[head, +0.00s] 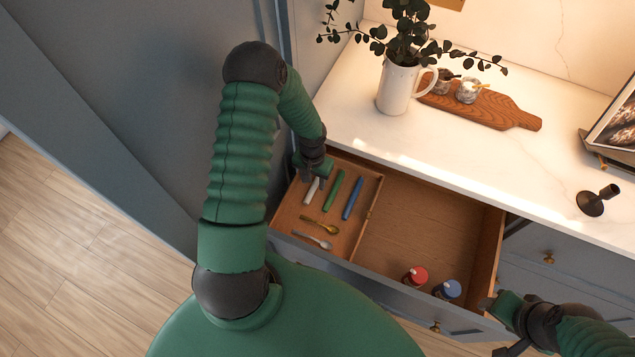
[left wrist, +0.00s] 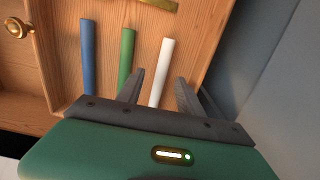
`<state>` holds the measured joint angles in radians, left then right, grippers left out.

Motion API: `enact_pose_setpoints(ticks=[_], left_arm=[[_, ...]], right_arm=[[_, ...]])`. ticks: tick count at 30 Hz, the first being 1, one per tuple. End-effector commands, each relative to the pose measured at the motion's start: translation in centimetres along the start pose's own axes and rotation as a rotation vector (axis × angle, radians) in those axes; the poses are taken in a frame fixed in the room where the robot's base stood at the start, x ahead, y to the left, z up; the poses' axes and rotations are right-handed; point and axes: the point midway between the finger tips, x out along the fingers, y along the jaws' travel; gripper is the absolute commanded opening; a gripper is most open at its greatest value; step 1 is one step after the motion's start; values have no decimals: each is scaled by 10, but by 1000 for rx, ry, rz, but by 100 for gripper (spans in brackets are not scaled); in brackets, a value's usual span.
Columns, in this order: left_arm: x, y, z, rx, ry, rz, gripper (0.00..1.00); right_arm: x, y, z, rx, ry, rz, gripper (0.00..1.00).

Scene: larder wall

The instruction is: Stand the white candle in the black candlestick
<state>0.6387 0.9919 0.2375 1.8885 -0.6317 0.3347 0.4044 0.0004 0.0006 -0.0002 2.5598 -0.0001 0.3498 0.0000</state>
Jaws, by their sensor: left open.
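The white candle (head: 311,192) lies in the left compartment of the open drawer (head: 430,208), beside a green candle (head: 334,188) and a blue candle (head: 352,198). My left gripper (head: 317,180) is over the white candle's far end. In the left wrist view the white candle (left wrist: 164,62) shows between the open fingers (left wrist: 160,78), with a gap on both sides. The black candlestick (head: 591,206) stands upright and empty on the counter at the right. My right gripper (head: 490,305) is at the drawer's front right corner; its jaws are unclear.
A red-lidded jar (head: 416,275) and a blue-lidded jar (head: 448,289) stand in the larger compartment. A white jug (head: 396,92) with leaves, a wooden board (head: 500,112) and a propped picture (head: 617,120) are on the counter.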

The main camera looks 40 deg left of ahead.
Motion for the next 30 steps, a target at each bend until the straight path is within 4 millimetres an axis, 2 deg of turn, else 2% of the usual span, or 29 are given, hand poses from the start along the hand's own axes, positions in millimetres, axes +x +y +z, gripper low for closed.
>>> enact_pose_setpoints(ticks=[6,14,24,30], left_arm=[[37,1,-2,0,-3,-2,43],[42,3,-3,0,1,-5,43],[43,0,-3,-1,-1,-1,0],[43,0,-3,-1,-1,-3,0]], right_arm=[[-6,0,-1,-1,0,0,52],[-5,0,-1,0,0,0,52],[-5,0,-1,-1,0,0,52],[-5,0,-1,-1,0,0,52]])
